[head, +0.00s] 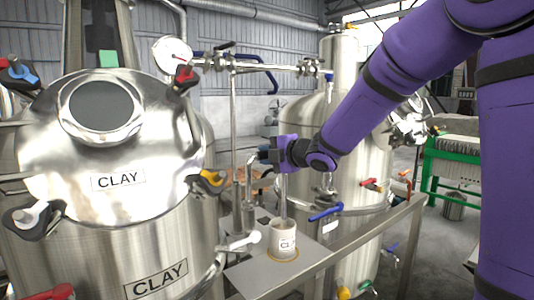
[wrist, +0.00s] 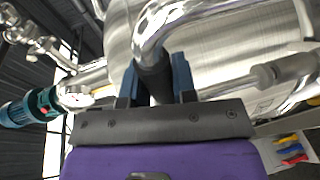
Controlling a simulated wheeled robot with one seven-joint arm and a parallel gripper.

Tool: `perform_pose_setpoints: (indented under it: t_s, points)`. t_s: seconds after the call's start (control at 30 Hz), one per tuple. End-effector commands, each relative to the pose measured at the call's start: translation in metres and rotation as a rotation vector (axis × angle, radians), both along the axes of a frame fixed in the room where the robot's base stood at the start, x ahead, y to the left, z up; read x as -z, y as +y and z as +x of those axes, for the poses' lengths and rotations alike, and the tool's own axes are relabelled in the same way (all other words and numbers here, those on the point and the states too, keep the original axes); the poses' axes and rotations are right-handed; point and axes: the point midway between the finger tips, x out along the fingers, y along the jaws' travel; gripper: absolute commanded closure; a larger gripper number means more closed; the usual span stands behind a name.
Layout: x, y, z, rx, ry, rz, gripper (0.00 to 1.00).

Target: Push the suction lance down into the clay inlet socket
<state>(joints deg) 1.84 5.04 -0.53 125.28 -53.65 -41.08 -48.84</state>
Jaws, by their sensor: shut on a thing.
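My gripper (head: 264,155) is shut on the suction lance, a shiny bent metal pipe (wrist: 180,22). The wrist view shows its dark section (wrist: 155,80) between my two blue-grey fingers (wrist: 156,84). In the head view, a straight upright rod (head: 284,197) below my gripper runs down to the mouth of a pale pot (head: 283,243) with a partly visible "CL" label. A bent pipe end (head: 250,162) curves down left of my fingers toward upright metal tubing (head: 248,213) beside the clay tank. I cannot tell which fitting is the inlet socket or how deep any end sits.
The large steel tank (head: 105,225) labelled CLAY stands close on the left, with clamps and a lid. Another steel tank (head: 345,225) stands behind my arm. A metal shelf (head: 250,278) carries the pot. Overhead piping (head: 265,66) and a blue-handled valve (head: 325,212) are nearby.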

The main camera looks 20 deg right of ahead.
Motion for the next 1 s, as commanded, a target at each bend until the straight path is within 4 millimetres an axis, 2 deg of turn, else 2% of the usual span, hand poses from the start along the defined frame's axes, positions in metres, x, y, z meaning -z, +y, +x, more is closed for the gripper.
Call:
perform_pose_setpoints:
  t_s: [0.5, 0.53, 0.63, 1.0]
  points:
    - [0.0099, 0.0000, 0.0000, 0.000, -0.002, 0.000, 1.00]
    - [0.0095, 0.0000, 0.0000, 0.000, -0.002, 0.000, 0.67]
    - [0.0096, 0.0000, 0.0000, 0.000, -0.002, 0.000, 0.45]
    - [0.0090, -0.0030, -0.0042, 0.002, -0.001, 0.000, 0.45]
